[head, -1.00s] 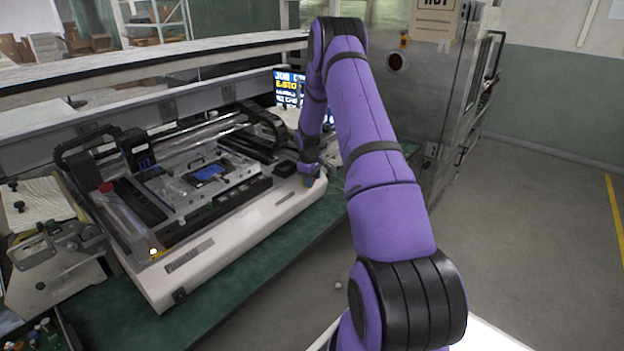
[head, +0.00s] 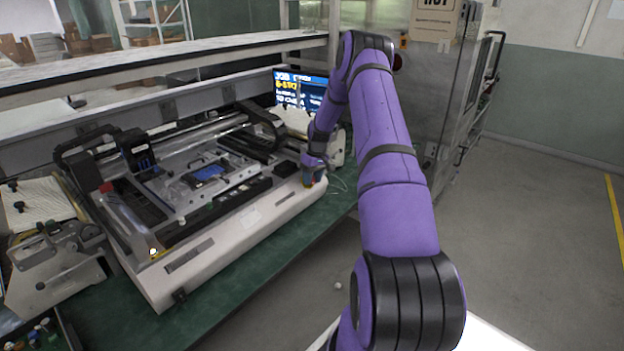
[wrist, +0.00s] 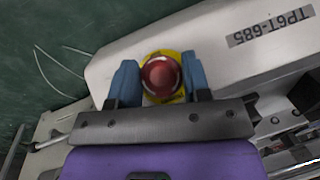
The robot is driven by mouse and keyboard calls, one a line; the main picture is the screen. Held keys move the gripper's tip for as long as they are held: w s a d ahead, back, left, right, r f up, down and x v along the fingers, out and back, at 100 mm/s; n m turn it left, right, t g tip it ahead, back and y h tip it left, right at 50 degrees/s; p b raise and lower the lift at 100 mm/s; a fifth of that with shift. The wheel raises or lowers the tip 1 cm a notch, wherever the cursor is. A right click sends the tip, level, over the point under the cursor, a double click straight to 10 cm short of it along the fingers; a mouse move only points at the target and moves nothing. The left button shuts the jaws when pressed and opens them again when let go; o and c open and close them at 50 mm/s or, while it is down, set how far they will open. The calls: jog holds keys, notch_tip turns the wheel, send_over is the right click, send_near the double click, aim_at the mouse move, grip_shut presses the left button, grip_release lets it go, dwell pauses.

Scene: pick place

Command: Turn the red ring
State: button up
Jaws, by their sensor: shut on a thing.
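The red ring (wrist: 161,76) is a round red knob on a yellow base (wrist: 150,98), set on the white end of the machine. It shows in the wrist view between the two blue fingers of my gripper (wrist: 159,66). The fingers stand on either side of it and are shut on it. The dark palm of the gripper lies just below it in the picture. In the head view my gripper (head: 315,178) is at the right front corner of the machine, and the ring is mostly hidden there.
The white machine (head: 225,228) fills the left of the green bench (head: 240,262). A lit screen (head: 300,90) stands behind my gripper. Thin pale wires (wrist: 62,68) lie beside the machine's end. The floor to the right is clear.

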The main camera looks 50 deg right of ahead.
jog(key=shift+m+y, duration=0.8)
jog(key=shift+y, duration=0.2)
jog(key=o, duration=0.9)
jog(key=shift+d, duration=0.1)
jog(key=v, duration=1)
jog(key=shift+s+d+r, duration=0.1)
jog(key=shift+d+r, duration=0.1)
jog(key=shift+r, duration=0.1)
